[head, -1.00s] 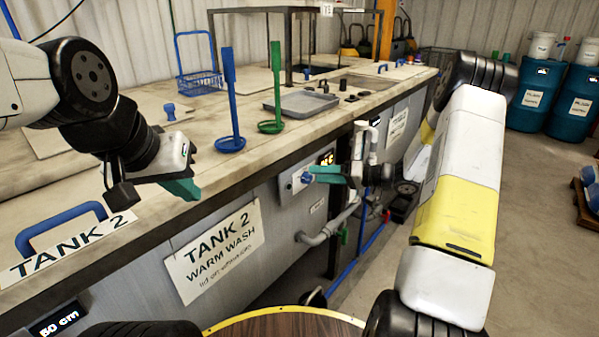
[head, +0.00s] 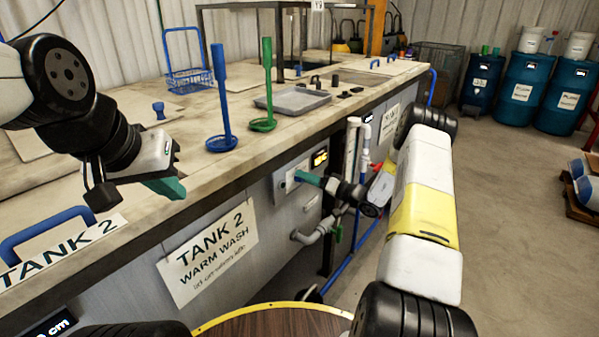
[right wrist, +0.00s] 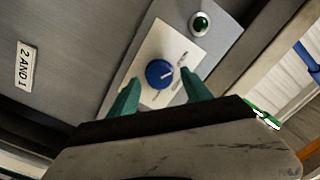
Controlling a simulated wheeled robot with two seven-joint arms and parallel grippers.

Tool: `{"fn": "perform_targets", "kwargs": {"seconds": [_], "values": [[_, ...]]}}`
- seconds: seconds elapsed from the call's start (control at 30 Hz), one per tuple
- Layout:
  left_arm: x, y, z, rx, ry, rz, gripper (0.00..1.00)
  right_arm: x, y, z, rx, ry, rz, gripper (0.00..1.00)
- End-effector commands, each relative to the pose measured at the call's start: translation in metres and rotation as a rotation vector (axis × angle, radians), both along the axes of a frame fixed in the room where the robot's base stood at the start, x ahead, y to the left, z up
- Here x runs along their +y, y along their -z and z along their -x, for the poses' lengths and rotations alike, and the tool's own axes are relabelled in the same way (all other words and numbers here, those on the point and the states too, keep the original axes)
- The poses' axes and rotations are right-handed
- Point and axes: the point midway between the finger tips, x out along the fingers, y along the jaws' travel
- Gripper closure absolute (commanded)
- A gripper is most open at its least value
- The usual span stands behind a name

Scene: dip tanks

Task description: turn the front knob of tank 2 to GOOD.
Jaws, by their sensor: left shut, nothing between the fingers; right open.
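The front knob (right wrist: 159,74) is blue and round, on a pale square plate (right wrist: 150,48) with small markings too blurred to read. In the right wrist view its white pointer mark aims toward the upper right. My right gripper (right wrist: 158,92) is open, its two green fingers either side of the knob's near side, without visible contact. In the head view the right gripper (head: 305,179) is at the front panel and hides most of the knob. The tank 2 sign (head: 208,253) hangs left of it. My left gripper (head: 178,188) is shut and empty above the counter's front edge.
A green indicator lamp (right wrist: 201,23) sits beside the knob plate. Pipes (head: 318,232) run below and right. Ladles (head: 221,110), a grey tray (head: 292,100) and a blue basket (head: 190,78) stand on the counter.

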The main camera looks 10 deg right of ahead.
Motion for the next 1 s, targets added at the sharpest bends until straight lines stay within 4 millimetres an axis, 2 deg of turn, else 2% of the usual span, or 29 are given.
{"fn": "perform_targets", "kwargs": {"seconds": [0.3, 0.5, 0.6, 1.0], "values": [[0.0000, 0.0000, 0.0000, 0.000, 0.000, 0.000, 1.00, 0.0022, 0.0003, -0.0022, 0.000, 0.001, 0.001, 0.45], [0.0000, 0.0000, 0.0000, 0.000, 0.000, 0.000, 1.00, 0.0022, 0.0002, -0.0021, 0.001, 0.000, 0.001, 0.84], [0.0000, 0.0000, 0.0000, 0.000, 0.000, 0.000, 1.00, 0.0020, 0.0003, -0.0021, 0.001, 0.000, 0.001, 1.00], [0.0000, 0.0000, 0.0000, 0.000, 0.000, 0.000, 1.00, 0.0014, 0.0013, -0.0020, 0.056, 0.001, -0.054, 1.00]]}}
